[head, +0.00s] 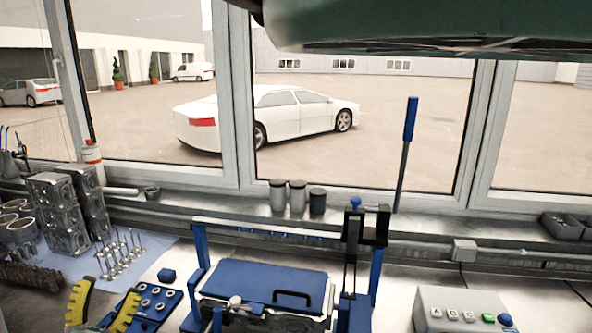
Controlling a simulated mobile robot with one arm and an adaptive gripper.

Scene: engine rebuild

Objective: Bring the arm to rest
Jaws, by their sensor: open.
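My gripper (113,288) shows at the bottom left of the head view. Its two yellow fingers with dark ridges stand apart, and I see nothing held between them. The fingers point away from me, over the bench beside a blue tray (152,308) of small metal rings. The rest of my arm is out of the picture.
Cylinder heads (58,215) and upright valves (121,254) stand left on a blue mat. A blue fixture (265,284) with a black handle and a tall blue-gripped lever (409,120) fills the middle. A button box (462,310) stands right. A green object (420,25) hangs overhead.

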